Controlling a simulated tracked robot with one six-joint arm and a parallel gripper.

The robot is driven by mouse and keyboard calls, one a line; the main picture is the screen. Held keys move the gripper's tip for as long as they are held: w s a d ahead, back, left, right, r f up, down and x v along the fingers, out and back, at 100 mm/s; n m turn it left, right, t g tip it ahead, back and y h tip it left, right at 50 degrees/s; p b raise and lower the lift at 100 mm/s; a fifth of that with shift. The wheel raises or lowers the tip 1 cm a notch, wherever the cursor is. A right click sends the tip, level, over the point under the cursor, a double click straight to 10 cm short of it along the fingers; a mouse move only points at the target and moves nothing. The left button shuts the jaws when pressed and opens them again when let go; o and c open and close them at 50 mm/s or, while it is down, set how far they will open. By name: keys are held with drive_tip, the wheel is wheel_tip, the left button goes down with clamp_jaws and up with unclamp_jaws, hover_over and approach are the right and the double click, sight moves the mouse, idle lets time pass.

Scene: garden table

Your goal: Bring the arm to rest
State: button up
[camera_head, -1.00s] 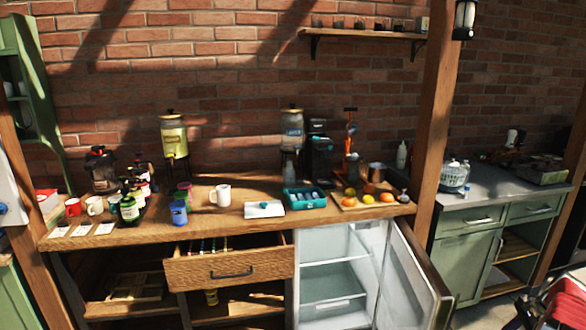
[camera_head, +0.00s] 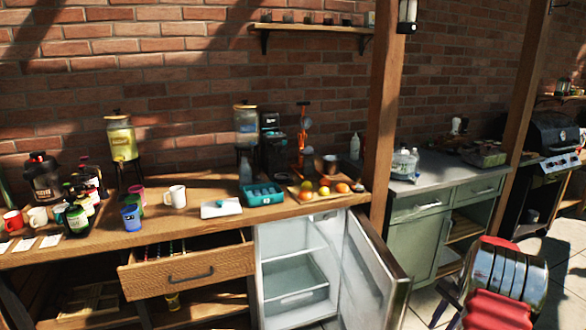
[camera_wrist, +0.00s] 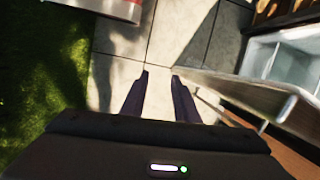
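My gripper (camera_wrist: 160,76) shows in the wrist view. Its two dark fingers are apart with nothing between them, above pale paving slabs. My arm and gripper are not clearly seen in the head view, so the arm's pose cannot be told from there.
The fridge door (camera_head: 372,272) stands open; it also shows right of the fingers in the wrist view (camera_wrist: 250,90). The drawer (camera_head: 187,270) is pulled out below the wooden counter (camera_head: 270,208). A red and chrome object (camera_head: 505,275) stands at lower right. Grass (camera_wrist: 45,90) lies left.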

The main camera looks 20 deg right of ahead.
drive_tip(key=a+r+n+h, duration=0.1)
drive_tip(key=a+r+n, duration=0.3)
drive_tip(key=a+r, duration=0.5)
drive_tip(key=a+r+n+h, duration=0.1)
drive_tip(key=a+r+n, duration=0.2)
drive_tip(key=a+r, duration=0.65)
drive_tip(key=s+a+r+n+t, duration=0.1)
drive_tip(key=s+a+r+n, duration=0.2)
drive_tip(key=a, duration=0.7)
drive_tip(key=s+a+r+n+t, duration=0.2)
drive_tip(key=s+a+r+n, duration=0.1)
drive_tip(key=a, duration=0.7)
drive_tip(key=s+a+r+n+t+h, duration=0.1)
drive_tip(key=s+a+r+n+t, duration=0.1)
drive_tip(key=s+a, duration=0.5)
drive_tip(key=a+r+n, duration=0.1)
drive_tip(key=a+r, duration=0.1)
drive_tip(key=a, duration=0.2)
drive_tip(key=shift+r+n, duration=0.25)
drive_tip(key=shift+n, duration=0.15)
